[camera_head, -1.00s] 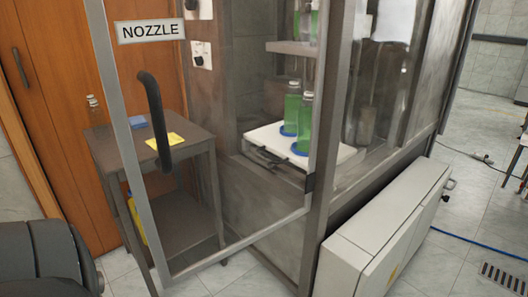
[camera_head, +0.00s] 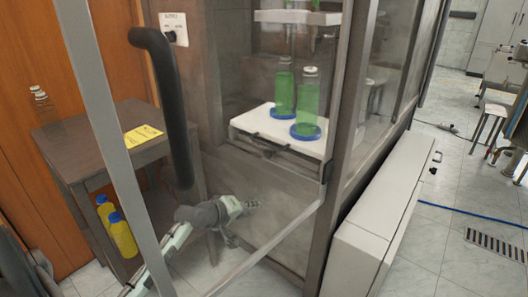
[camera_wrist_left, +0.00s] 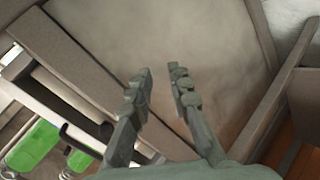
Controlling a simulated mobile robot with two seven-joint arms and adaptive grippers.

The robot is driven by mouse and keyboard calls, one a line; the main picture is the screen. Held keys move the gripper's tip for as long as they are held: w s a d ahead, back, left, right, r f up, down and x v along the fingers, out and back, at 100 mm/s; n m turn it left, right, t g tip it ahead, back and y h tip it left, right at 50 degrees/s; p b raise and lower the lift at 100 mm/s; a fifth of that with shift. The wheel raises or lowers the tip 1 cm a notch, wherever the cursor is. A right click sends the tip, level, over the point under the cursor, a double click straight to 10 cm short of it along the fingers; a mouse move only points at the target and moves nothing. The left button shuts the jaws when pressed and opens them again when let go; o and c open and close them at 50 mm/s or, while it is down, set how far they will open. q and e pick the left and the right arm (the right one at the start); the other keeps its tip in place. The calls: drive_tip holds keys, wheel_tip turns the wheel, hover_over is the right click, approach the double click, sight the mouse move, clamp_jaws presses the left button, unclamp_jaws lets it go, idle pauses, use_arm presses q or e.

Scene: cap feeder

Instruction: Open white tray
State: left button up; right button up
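The white tray (camera_head: 250,122) sits inside the glass-walled cabinet, with a dark handle (camera_head: 262,139) on its front edge. Two green bottles (camera_head: 284,92) stand on blue round bases on it. My left gripper (camera_head: 254,205) is below the tray's front, apart from it, near the cabinet's lower panel. In the left wrist view its two fingers (camera_wrist_left: 160,85) are apart with nothing between them. The tray's pale edge (camera_wrist_left: 58,92) and green bottles (camera_wrist_left: 35,147) show there at the left. My right gripper is not in view.
A framed glass door (camera_head: 95,120) with a black bar handle (camera_head: 168,105) stands open at the left. A dark side table (camera_head: 95,145) holds a yellow note, with yellow bottles (camera_head: 122,235) below. A white floor cabinet (camera_head: 375,225) stands at the right.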

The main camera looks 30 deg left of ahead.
use_arm(q)
drive_tip(key=w+a+r+n+t+b, duration=0.1)
drive_tip(key=w+a+r+n+t, duration=0.15)
drive_tip(key=r, duration=0.55)
drive_tip(key=w+a+r+n+t, duration=0.1)
drive_tip(key=w+r+n+t, duration=0.15)
drive_tip(key=r, duration=0.65)
drive_tip(key=shift+g+h, duration=0.3)
drive_tip(key=x, duration=0.5)
drive_tip(key=shift+w+a+f, duration=0.2)
drive_tip(key=shift+w+a, duration=0.05)
drive_tip(key=shift+w, duration=0.15)
drive_tip(key=shift+w+d+f, duration=0.1)
drive_tip(key=shift+w+f, duration=0.05)
drive_tip(key=shift+w, duration=0.55)
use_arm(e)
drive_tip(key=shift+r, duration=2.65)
use_arm(q)
clamp_jaws()
